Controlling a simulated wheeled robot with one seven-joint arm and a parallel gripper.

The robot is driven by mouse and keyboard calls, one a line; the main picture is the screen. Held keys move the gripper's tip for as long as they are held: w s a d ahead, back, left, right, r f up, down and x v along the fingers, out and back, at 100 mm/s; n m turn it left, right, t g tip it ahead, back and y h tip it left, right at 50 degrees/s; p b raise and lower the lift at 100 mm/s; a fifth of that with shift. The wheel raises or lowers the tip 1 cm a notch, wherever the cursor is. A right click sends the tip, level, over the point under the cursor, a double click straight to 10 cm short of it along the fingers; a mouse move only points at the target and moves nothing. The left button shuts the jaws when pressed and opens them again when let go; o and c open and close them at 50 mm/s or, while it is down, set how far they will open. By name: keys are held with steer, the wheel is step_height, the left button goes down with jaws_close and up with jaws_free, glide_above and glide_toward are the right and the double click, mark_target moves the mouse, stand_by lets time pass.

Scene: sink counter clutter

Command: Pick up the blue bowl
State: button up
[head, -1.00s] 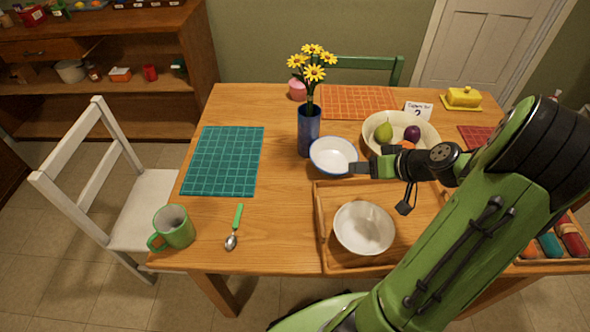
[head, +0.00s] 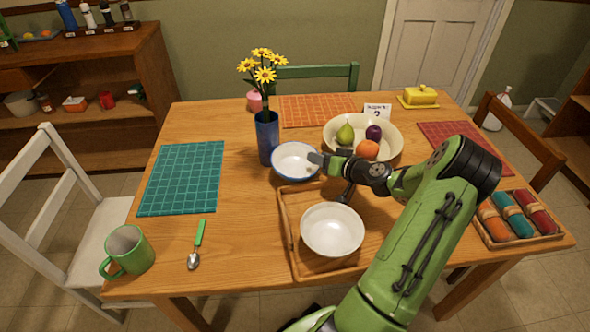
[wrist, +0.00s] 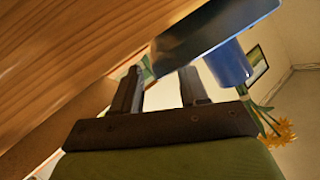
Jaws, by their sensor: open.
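The blue bowl (head: 288,158), white inside with a blue rim, sits upright on the table beside the blue vase. My gripper (head: 312,160) is at the bowl's right rim in the head view, its tip overlapping the rim. In the wrist view the two fingers of my gripper (wrist: 160,82) are apart with nothing clearly between them. The bowl's dark blue outside (wrist: 205,32) shows just beyond the fingertips there. I cannot tell whether the fingers touch it.
The blue vase (head: 267,138) with yellow flowers stands close at the bowl's left. A cream fruit bowl (head: 390,142) is at its right. A wooden tray (head: 291,235) with a white bowl (head: 332,230) lies in front. A teal placemat (head: 183,178) lies left.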

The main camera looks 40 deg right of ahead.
steer(key=x, duration=0.3)
steer(key=shift+w+f, duration=0.15)
steer(key=shift+c, duration=0.2)
jaws_close()
step_height(320, 180, up, 10)
steer(key=p, duration=0.3)
